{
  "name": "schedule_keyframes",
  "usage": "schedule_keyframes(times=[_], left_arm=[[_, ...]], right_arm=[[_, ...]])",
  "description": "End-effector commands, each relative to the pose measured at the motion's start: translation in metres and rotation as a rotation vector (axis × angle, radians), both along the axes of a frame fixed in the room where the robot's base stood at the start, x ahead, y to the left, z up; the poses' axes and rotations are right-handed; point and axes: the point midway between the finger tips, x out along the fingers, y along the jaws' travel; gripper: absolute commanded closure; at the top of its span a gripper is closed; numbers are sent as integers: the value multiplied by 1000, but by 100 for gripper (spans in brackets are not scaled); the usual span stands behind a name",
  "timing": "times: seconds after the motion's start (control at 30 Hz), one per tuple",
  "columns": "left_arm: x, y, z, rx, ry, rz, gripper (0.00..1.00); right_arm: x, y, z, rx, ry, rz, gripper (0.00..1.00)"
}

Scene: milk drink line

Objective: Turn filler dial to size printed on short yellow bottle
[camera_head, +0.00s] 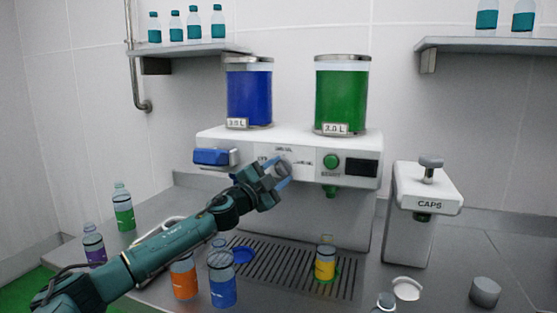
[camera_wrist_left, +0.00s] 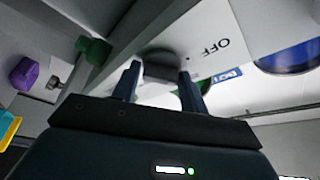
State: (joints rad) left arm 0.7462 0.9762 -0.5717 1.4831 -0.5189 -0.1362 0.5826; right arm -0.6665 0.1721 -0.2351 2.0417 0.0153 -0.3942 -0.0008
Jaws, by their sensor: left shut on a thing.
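The filler machine (camera_head: 228,137) stands at the back, with a grey dial (camera_head: 285,168) on its front panel. My left gripper (camera_head: 277,177) is at the dial, its fingers on either side of it. In the left wrist view my left gripper (camera_wrist_left: 160,80) is shut on the dial (camera_wrist_left: 160,64), with "OFF" printed on the panel beside it. The dial's pointer is not readable. The short yellow bottle (camera_head: 325,262) stands upright on the drip grate under the green nozzle (camera_head: 331,191); its printed size is too small to read. My right gripper is not in view.
A blue tank (camera_head: 249,98) and a green tank (camera_head: 341,98) sit on the machine. Orange (camera_head: 184,280) and blue (camera_head: 222,285) bottles stand near my left forearm. The caps machine (camera_head: 427,190) is at the right. A white ring (camera_head: 406,288) lies on the counter.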

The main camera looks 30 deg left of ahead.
Motion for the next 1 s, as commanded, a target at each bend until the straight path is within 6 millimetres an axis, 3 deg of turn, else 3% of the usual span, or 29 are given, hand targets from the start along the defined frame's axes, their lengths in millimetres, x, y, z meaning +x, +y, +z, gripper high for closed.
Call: schedule_keyframes(times=[0.03, 0.1, 0.5, 1.0], left_arm=[[0, 1, 7, 45, 16, 2, 79], [0, 1, 7, 111, 30, 0, 79], [0, 2, 4, 422, 99, 3, 79], [0, 1, 2, 566, 136, 2, 79]], right_arm=[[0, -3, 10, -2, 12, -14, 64], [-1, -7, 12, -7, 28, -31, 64], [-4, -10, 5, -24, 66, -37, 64], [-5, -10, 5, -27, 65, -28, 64]])
